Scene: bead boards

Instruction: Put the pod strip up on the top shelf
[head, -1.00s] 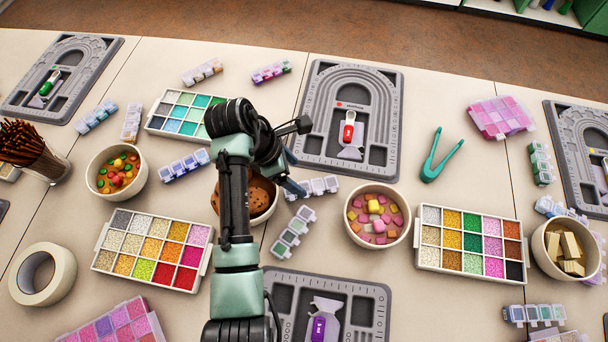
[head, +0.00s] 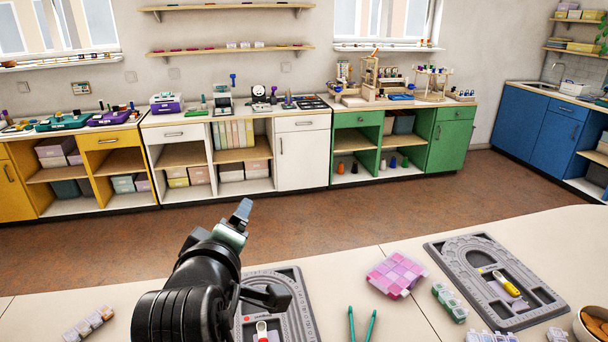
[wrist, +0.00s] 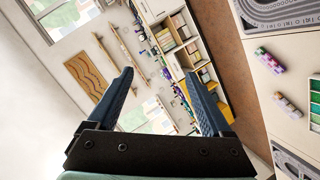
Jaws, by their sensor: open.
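Two long wooden wall shelves hang between the windows in the head view: the top shelf (head: 228,8) and a lower shelf (head: 230,49). Small coloured items sit on both. Several pod strips lie on the table: a grey-orange one (head: 89,323) at front left, a green one (head: 449,303) at right, and a pink-purple one (wrist: 268,59) in the wrist view. I cannot tell which one the task means. My gripper (head: 243,213) is raised over the table's far side; in the wrist view (wrist: 161,90) its fingers are apart with nothing between them.
Yellow, white and green cabinets (head: 302,158) stand along the wall, their tops crowded with tools. Bare brown floor (head: 370,217) separates them from my table. A pink bead box (head: 396,273), bead boards (head: 497,281) and teal tweezers (head: 361,325) lie on the table.

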